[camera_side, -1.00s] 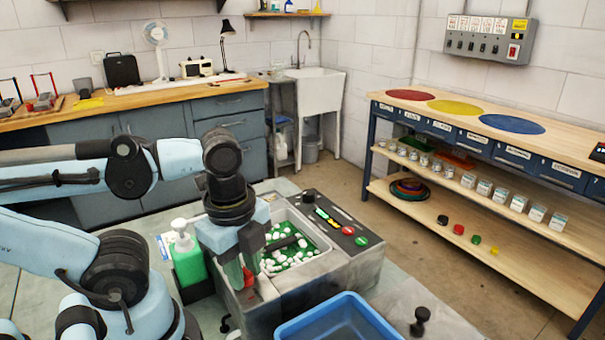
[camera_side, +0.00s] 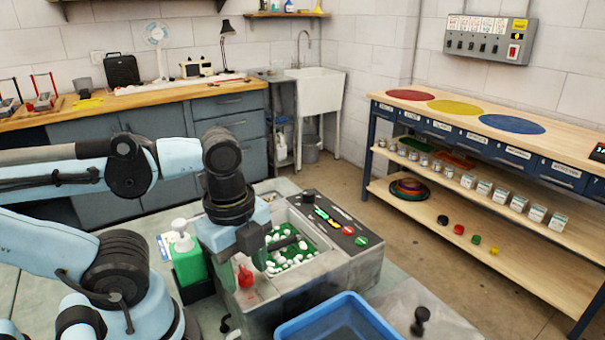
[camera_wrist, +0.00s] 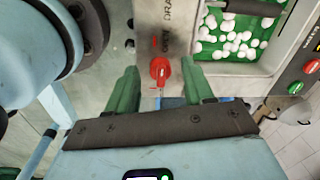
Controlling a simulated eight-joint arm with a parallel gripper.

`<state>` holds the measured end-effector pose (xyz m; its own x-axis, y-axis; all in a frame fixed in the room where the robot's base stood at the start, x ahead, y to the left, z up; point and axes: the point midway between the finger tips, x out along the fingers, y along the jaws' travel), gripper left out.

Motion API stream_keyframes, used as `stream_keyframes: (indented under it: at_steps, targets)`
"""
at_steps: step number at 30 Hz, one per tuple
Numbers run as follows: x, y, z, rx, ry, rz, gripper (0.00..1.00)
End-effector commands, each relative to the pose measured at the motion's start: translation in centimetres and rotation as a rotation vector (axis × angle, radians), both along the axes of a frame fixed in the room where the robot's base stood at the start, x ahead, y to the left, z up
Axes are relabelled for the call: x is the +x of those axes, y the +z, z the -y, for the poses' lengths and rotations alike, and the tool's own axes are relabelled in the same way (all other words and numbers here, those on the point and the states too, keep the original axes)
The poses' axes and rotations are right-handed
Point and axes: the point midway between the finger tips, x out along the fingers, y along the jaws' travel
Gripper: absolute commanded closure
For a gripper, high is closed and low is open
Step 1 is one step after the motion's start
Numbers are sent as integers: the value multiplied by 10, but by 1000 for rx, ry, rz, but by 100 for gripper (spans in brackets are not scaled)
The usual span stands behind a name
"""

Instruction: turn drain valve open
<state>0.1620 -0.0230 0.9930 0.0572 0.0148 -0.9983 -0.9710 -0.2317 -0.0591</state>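The red drain valve (camera_side: 245,278) sits on the near left part of the grey drum machine's top. In the wrist view the valve (camera_wrist: 160,69) stands upright in the picture beside printed labels, one starting "DRA". My gripper (camera_side: 246,280) has green fingers and is open, low over the valve. In the wrist view the fingers of my gripper (camera_wrist: 162,88) lie left and right of the valve, with clear gaps on both sides. Nothing is held between them. Whether the valve stands open or closed I cannot tell.
The machine's basin (camera_side: 320,245) holds white pieces on green. A green pump bottle (camera_side: 187,264) stands close left of my gripper. A blue bin (camera_side: 340,322) is in front.

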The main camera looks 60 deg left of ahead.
Motion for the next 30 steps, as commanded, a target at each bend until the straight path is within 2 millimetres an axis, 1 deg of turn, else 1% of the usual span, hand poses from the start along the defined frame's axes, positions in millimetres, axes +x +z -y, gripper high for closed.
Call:
stream_keyframes:
  at_steps: [7, 11, 17, 24, 30]
  targets:
    - [0, 2, 0, -1, 0, 1, 48]
    - [0, 12, 0, -1, 0, 0, 48]
    - [-2, 43, 1, 0, 0, 0, 48]
    - [-5, 88, 1, -1, 0, 1, 48]
    - [-6, 113, 2, 0, 0, 0, 48]
